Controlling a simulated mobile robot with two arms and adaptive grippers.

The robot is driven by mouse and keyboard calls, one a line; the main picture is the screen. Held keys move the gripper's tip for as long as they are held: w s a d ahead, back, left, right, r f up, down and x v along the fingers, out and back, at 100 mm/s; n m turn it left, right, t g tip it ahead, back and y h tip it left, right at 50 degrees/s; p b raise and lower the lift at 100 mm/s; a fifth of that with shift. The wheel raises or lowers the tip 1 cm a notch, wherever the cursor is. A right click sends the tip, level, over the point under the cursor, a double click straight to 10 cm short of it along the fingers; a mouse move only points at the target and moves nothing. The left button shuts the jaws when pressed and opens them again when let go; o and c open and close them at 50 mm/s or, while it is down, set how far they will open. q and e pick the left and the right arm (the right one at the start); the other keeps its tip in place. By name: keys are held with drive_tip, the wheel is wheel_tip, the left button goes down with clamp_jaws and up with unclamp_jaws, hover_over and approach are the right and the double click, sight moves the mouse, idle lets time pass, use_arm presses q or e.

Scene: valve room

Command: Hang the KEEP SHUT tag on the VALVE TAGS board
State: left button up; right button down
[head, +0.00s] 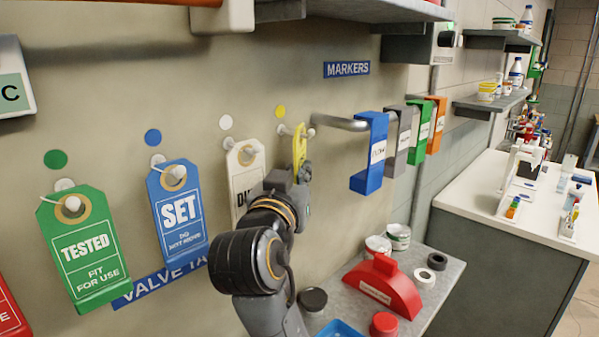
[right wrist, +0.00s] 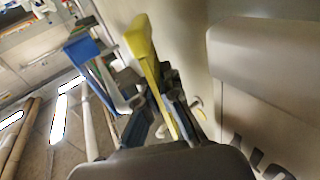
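A yellow tag (head: 299,146), seen nearly edge-on so its text cannot be read, is at the peg (head: 310,133) below the yellow dot (head: 280,111) on the VALVE TAGS board. My right gripper (head: 303,172) holds it by its lower part. In the right wrist view the tag (right wrist: 143,48) stands between the two fingers (right wrist: 168,98). Its upper part is close to the peg; I cannot tell whether the peg passes through its hole. My left gripper is not in view.
Green TESTED (head: 88,255), blue SET (head: 182,222) and white (head: 246,162) tags hang to the left. A rail (head: 338,122) with blue (head: 372,160), grey, green and orange markers is close on the right. A shelf with a red holder (head: 385,286) is below.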

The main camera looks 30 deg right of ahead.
drive_tip(key=c, duration=1.4)
unclamp_jaws()
drive_tip(key=shift+c, duration=0.2)
